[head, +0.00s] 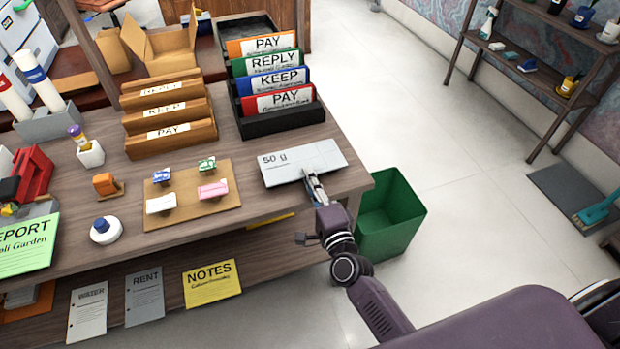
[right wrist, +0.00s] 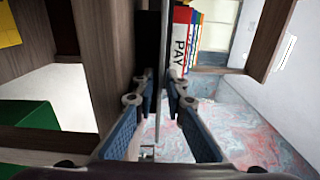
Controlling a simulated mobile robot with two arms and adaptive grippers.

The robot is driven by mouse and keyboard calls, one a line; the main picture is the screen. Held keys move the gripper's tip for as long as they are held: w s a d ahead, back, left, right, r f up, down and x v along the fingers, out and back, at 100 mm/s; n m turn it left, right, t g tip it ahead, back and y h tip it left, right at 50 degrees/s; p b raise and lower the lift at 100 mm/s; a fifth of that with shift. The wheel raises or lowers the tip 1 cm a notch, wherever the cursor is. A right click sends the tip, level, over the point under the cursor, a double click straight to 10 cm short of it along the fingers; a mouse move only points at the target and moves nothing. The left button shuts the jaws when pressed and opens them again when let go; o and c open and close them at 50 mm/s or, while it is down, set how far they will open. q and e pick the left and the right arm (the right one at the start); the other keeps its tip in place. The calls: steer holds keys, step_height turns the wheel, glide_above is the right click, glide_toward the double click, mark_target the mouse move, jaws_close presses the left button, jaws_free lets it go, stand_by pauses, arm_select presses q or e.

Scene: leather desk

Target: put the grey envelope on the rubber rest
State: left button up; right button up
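The grey envelope (head: 303,157), marked "50 g", shows face up over the right end of the desk in the head view. My right gripper (head: 314,187) is at its front edge. In the right wrist view the thin sheet (right wrist: 162,40) runs edge-on between the fingers (right wrist: 160,82), clear of the wood, and the gripper looks shut on it. An orange block sits on a small brown stand (head: 119,189) at left; I cannot tell for certain whether this is the rubber rest. My left gripper is not in view.
Beyond the envelope stands a black file rack (head: 283,123) with several coloured folders. A wooden sorter (head: 170,143) and a board (head: 228,200) with small coloured stamps lie left of it. A green bin (head: 392,221) is beside the desk.

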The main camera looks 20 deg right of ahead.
steer(key=shift+r, duration=0.2)
steer(key=s+p, duration=0.1)
steer(key=s, duration=1.1)
steer(key=shift+d, duration=0.2)
